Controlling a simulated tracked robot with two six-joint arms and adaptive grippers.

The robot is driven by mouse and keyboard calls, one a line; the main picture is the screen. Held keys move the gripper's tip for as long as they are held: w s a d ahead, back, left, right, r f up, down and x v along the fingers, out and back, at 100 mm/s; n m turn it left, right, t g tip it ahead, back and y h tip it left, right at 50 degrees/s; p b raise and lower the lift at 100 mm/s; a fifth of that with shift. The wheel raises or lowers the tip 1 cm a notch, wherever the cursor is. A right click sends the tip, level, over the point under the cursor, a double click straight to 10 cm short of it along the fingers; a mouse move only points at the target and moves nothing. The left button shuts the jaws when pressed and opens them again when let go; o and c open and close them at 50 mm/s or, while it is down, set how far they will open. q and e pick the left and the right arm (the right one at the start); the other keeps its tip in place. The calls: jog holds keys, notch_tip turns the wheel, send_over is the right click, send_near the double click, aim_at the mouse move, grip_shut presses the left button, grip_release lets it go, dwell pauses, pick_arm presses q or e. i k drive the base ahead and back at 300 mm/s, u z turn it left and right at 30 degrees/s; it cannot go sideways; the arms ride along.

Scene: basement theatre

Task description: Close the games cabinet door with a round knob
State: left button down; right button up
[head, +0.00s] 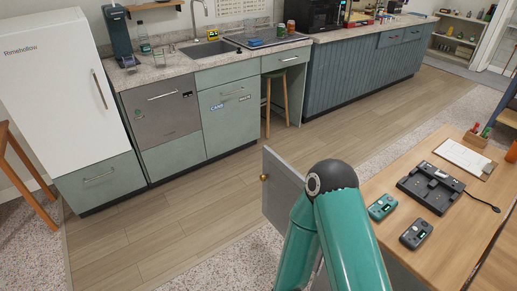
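The grey cabinet door (285,185) stands open, jutting out to the left of the wood-topped cabinet (376,187). Its round brass knob (264,177) shows at the door's left side. One of my teal arms is bent in front of the door, with its dark elbow joint near the door's upper right. The arm hides the door's right part and where it meets the cabinet. Neither of my grippers is in view, so any contact with the door cannot be seen.
On the wooden top lie a black dock (431,187), a teal handheld device (382,207), a grey one (416,233) and a white board (463,158). A kitchen counter (180,62) and a white fridge (62,85) line the back. The wooden floor (170,235) left of the door is clear.

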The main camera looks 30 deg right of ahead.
aim_at(283, 185)
jog(key=z, duration=0.55)
jog(key=i, duration=1.1)
jog(key=z, duration=0.85)
jog(key=k, duration=0.7)
jog(key=z, duration=0.2)
jog(key=i, duration=0.75)
jog(key=u, duration=0.1)
